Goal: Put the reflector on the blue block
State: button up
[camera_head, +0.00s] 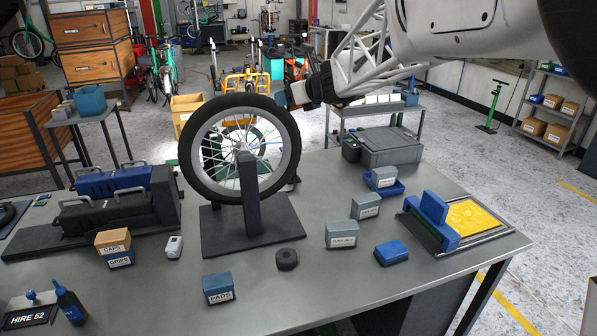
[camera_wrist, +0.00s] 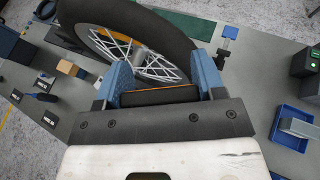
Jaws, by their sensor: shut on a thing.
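My gripper (camera_wrist: 158,92) has its blue fingers closed on a dark piece with an orange edge, which looks like the reflector (camera_wrist: 158,96). In the head view my gripper (camera_head: 283,98) is at the upper right of the bicycle wheel, raised above the table; the held piece is hard to make out there. Whether it touches the tyre I cannot tell. The blue block (camera_head: 392,252) lies flat on the table at the right front, with nothing on it, well apart from my gripper.
The wheel (camera_head: 288,130) stands upright in a dark stand (camera_head: 250,195). Grey boxes (camera_head: 341,234), a blue tray (camera_head: 398,188) and a blue clamp-like fixture (camera_head: 433,210) surround the block's far side. A black puck (camera_head: 287,259) and a PADS box (camera_head: 218,287) lie left of it.

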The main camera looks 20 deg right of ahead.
jog(key=s+d+f, duration=0.2)
jog(key=d+f, duration=0.9)
jog(key=f, duration=0.1)
jog(key=m+h, duration=0.1)
send_over(387, 245)
jog(key=shift+t, duration=0.4)
notch_tip(387, 245, down, 20)
jog(key=shift+f, duration=0.1)
jog(key=shift+f, duration=2.45)
jog(key=shift+f, duration=0.15)
jog(key=o, duration=0.9)
